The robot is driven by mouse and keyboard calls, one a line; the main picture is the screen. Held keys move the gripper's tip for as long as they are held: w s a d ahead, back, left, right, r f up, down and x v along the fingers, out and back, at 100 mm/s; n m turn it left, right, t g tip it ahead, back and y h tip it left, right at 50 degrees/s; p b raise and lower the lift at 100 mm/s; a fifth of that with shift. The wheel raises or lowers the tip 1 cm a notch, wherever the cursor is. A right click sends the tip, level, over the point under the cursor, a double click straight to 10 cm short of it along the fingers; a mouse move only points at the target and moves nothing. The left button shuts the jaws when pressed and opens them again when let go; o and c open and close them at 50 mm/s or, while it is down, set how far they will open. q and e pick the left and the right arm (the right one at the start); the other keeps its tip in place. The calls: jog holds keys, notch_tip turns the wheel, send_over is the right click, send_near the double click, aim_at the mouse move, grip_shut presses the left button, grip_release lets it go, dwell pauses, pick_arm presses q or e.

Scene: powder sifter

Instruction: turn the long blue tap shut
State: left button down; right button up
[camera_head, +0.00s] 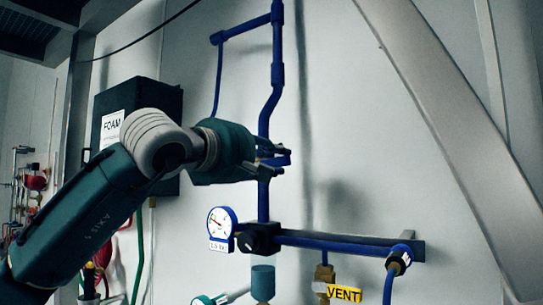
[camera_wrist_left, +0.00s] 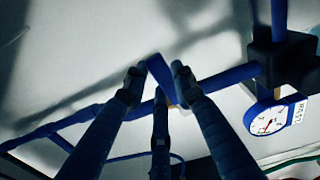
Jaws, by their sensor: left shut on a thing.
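The long blue tap (camera_head: 283,161) is on the vertical blue pipe, in the middle of the head view. Its lever also shows in the left wrist view (camera_wrist_left: 159,70), between the fingertips. My left gripper (camera_head: 279,158) reaches in from the left and is shut on the tap. In the left wrist view its fingers (camera_wrist_left: 159,77) sit on either side of the blue lever. The fingers hide part of the tap in the head view. My right gripper is not in view.
A pressure gauge (camera_head: 221,222) and a black block (camera_head: 259,238) sit below the tap. A horizontal blue pipe (camera_head: 340,242) runs right from there. A yellow VENT label (camera_head: 344,293) hangs lower right. A black FOAM box (camera_head: 150,105) stands behind my arm. Bare wall lies right of the tap.

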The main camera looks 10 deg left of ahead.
pick_arm(q)
jog(key=shift+d+f+m, duration=0.1)
jog(key=shift+f+m, duration=0.4)
jog(key=shift+m, duration=0.2)
jog(key=shift+f, duration=0.1)
jog(key=c, duration=1.4)
grip_release()
jog(key=shift+s, duration=0.1)
jog(key=v, duration=1.2)
